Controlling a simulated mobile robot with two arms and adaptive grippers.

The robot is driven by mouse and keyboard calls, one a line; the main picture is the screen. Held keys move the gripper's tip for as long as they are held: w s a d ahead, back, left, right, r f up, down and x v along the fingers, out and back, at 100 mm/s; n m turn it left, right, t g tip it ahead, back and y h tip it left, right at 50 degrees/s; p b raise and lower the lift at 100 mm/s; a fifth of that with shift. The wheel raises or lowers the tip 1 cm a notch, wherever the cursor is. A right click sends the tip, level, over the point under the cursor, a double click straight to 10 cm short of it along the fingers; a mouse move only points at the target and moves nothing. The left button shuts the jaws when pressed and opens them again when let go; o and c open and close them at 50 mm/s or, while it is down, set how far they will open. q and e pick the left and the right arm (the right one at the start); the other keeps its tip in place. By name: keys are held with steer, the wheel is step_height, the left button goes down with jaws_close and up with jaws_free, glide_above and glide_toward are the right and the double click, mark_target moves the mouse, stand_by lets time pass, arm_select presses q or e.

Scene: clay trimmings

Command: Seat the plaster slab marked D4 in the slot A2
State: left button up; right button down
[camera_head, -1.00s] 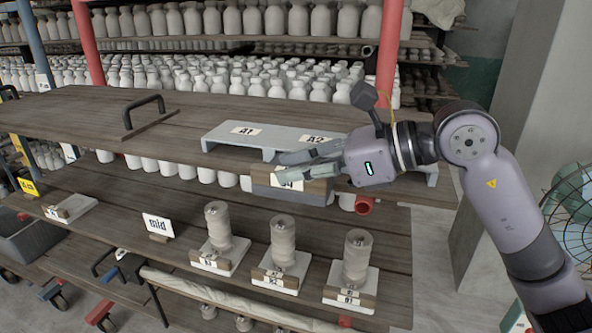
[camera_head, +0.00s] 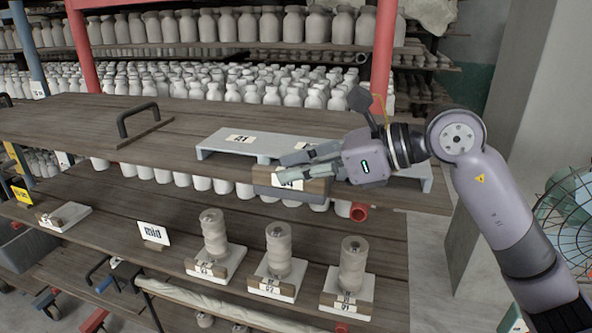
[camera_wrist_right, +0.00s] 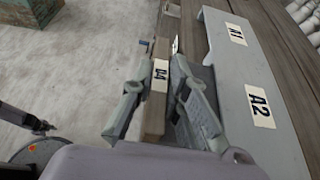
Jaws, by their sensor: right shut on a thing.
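The plaster slab marked D4 (camera_head: 290,197) is between the fingers of my right gripper (camera_head: 312,160). In the wrist view its brown edge piece carries the D4 label (camera_wrist_right: 159,76), and the gripper (camera_wrist_right: 165,105) is shut on it from both sides. The slab hangs in front of the upper shelf's front edge. The grey raised stand (camera_head: 215,147) lies on that shelf, behind the slab. My left gripper is not in view.
A black handle (camera_head: 138,119) stands on the upper shelf (camera_head: 60,125) to the left. The lower shelf holds several slabs with clay cylinders (camera_head: 278,250), a "mid" card (camera_head: 153,234) and a bare slab (camera_head: 64,217). A red pipe end (camera_head: 358,212) is just below the gripper.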

steer(key=shift+w+d+r+p, duration=0.15)
steer(key=shift+w+d, duration=0.15)
steer(key=shift+w, duration=0.6)
steer(key=shift+w+d+f+p, duration=0.1)
steer(key=shift+w+d+p, duration=0.15)
steer(key=shift+w, duration=0.6)
steer(key=shift+w+d+r+p, duration=0.1)
steer(key=shift+w+d, duration=0.2)
steer(key=shift+w, duration=0.6)
steer(key=c, duration=1.5)
jaws_free()
steer(key=shift+s, duration=0.1)
steer(key=shift+f, duration=0.2)
steer(key=v, duration=1.2)
steer(key=shift+r, duration=0.1)
